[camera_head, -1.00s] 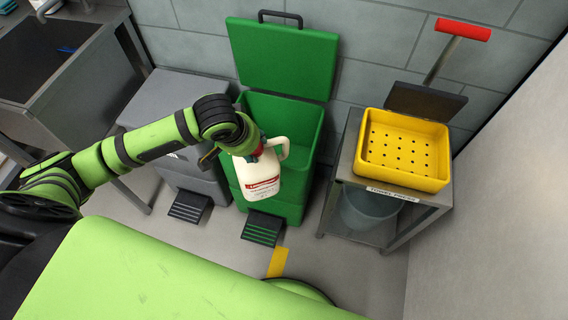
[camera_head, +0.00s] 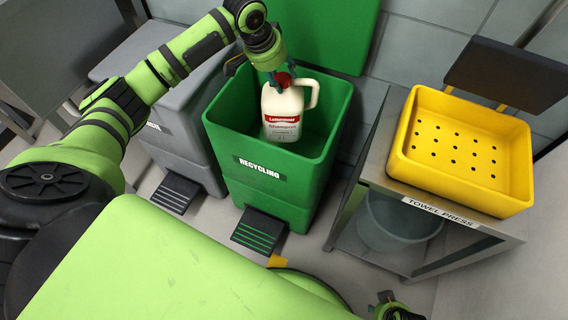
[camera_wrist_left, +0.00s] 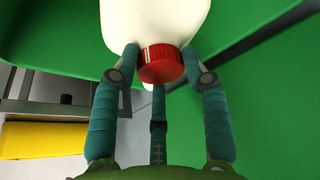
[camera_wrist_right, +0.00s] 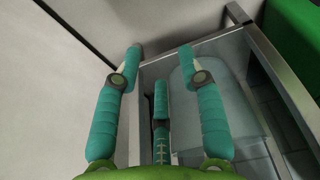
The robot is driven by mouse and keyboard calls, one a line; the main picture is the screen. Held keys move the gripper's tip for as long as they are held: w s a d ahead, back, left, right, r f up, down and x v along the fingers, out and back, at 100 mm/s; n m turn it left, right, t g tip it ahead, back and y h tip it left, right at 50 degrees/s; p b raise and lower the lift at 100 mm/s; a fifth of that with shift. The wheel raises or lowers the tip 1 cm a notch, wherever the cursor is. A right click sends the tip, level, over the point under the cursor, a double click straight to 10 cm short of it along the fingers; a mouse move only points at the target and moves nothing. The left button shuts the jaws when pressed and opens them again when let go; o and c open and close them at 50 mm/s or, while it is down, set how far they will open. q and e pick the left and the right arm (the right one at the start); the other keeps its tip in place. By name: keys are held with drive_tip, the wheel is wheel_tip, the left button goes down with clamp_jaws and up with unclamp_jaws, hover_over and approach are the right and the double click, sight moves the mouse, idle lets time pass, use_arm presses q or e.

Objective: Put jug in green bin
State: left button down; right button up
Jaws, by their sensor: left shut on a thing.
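The white jug (camera_head: 284,110) has a red cap, a red label and a handle on its right. It is upright in the mouth of the green recycling bin (camera_head: 262,194), in front of the raised green lid (camera_head: 325,30). My left gripper (camera_head: 281,80) is shut on the jug at its cap; how far the jug's base is above the bin floor is hard to tell. The left wrist view shows the fingers around the red cap (camera_wrist_left: 160,64). My right gripper (camera_wrist_right: 160,52) is open and empty, and a bit of it shows at the bottom edge of the head view.
A grey bin (camera_head: 170,120) stands left of the green one, both with foot pedals. To the right is a towel press table (camera_head: 380,188) with a yellow perforated tray (camera_head: 400,140) and a grey bucket (camera_head: 392,222) below. A light green surface (camera_head: 170,270) fills the front.

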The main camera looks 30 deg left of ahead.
sight(282, 99)
use_arm(q)
drive_tip(key=x, duration=0.1)
drive_tip(key=b+x, duration=0.2)
drive_tip(key=x, duration=0.1)
drive_tip(key=shift+s+a+f, duration=0.2)
drive_tip(key=shift+a+f, duration=0.05)
drive_tip(key=shift+a, duration=0.1)
wheel_tip(282, 99, down, 5)
drive_tip(key=shift+f+b, duration=0.1)
drive_tip(key=shift+b, duration=0.85)
wheel_tip(282, 99, down, 4)
drive_tip(key=shift+r+b, duration=0.1)
drive_tip(key=shift+b, duration=0.5)
drive_tip(key=shift+f, duration=0.35)
use_arm(e)
drive_tip(key=w+r, duration=0.3)
drive_tip(key=r, duration=0.6)
drive_tip(key=shift+t, duration=0.4)
drive_tip(key=shift+w, duration=0.1)
use_arm(q)
drive_tip(key=shift+f, duration=0.55)
use_arm(e)
drive_tip(key=shift+f, duration=0.3)
use_arm(q)
drive_tip(key=c, duration=0.6)
unclamp_jaws()
drive_tip(key=shift+c, duration=0.2)
use_arm(e)
drive_tip(key=shift+f, duration=0.2)
